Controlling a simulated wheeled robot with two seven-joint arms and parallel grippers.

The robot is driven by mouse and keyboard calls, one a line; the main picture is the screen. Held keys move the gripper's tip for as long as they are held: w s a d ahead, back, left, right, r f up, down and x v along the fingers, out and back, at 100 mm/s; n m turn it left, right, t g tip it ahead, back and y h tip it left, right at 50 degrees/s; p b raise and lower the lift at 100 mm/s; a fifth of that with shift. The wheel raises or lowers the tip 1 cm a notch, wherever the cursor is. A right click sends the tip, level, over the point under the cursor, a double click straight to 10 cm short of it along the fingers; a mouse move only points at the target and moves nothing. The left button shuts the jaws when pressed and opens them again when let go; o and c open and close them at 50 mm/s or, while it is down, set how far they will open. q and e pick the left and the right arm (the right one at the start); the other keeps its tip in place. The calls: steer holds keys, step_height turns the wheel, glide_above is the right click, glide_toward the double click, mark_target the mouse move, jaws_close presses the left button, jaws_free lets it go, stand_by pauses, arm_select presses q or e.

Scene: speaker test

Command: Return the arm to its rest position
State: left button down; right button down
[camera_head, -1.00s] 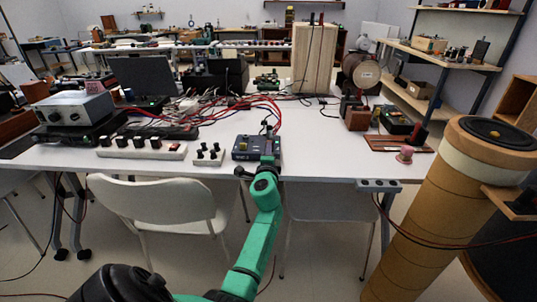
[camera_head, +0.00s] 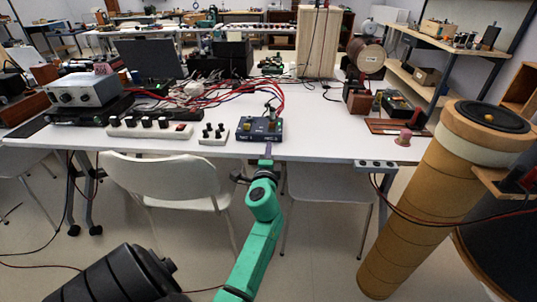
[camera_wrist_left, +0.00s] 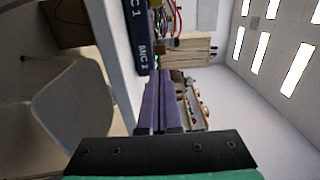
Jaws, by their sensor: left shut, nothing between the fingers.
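My left arm is green and reaches up from the bottom of the head view. Its left gripper (camera_head: 268,150) has slim purple fingers, shut and empty, at the near edge of the white table, just in front of a dark blue box (camera_head: 259,136) with MIC labels. In the left wrist view the purple fingers (camera_wrist_left: 159,103) lie together, with part of the blue box (camera_wrist_left: 139,40) beside their tips. I cannot tell the exact gap to the box. My right gripper is not in view.
A tall brown column (camera_head: 430,195) stands at the right.

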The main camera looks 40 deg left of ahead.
arm_select(q)
steer(key=v, duration=0.3)
steer(key=shift+r, duration=0.15)
steer(key=shift+d, duration=0.1)
